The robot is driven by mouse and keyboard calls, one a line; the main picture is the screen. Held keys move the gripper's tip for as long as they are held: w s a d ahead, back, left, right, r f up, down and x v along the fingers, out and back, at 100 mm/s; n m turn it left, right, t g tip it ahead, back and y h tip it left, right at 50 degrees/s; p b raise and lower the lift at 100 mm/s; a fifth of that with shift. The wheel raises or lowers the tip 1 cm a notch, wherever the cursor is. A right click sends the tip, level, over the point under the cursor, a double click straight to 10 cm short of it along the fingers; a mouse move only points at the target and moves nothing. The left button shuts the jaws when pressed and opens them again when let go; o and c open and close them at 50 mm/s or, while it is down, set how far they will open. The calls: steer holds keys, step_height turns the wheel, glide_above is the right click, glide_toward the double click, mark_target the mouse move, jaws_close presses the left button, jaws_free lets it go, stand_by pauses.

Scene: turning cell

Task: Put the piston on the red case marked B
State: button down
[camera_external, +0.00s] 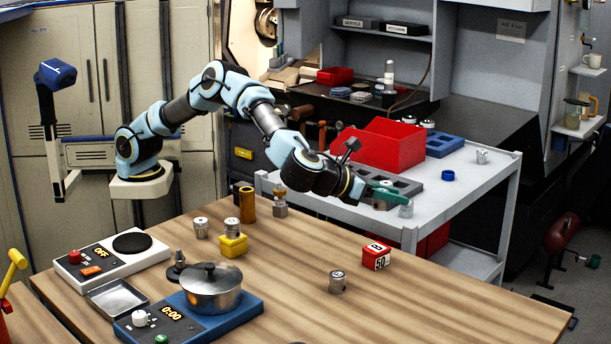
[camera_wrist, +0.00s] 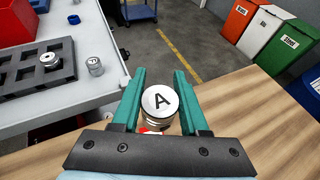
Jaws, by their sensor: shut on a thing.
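A silver piston with a black A on its top (camera_wrist: 160,101) is between the green fingers of my gripper (camera_wrist: 159,95) in the wrist view. In the external view my gripper (camera_external: 390,196) is shut on this piston (camera_external: 406,211) and holds it in the air, near the cart's front edge. The red case marked B (camera_external: 376,257) sits on the wooden table, below and a little left of the piston in the picture, with B on top and 50 on its side. In the wrist view a small red and white patch shows under the piston; most of it is hidden.
Another piston (camera_external: 338,282) stands on the table front left of the red case. A yellow case (camera_external: 233,246) carries a piston, with one more beside it. The grey cart (camera_external: 455,200) holds a red bin (camera_external: 378,146).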

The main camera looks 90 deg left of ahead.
step_height(320, 180, down, 9)
steer(key=p, duration=0.3)
steer(key=shift+r, duration=0.1)
steer(key=shift+f, duration=0.4)
steer(key=shift+f+b, duration=0.15)
steer(key=shift+b, duration=0.15)
steer(key=shift+c, duration=2.1)
jaws_free()
steer(key=shift+r+p, duration=0.25)
steer(key=shift+p, duration=0.05)
steer(key=b+v, duration=0.3)
steer(key=v, duration=0.9)
steer(key=shift+b, duration=0.4)
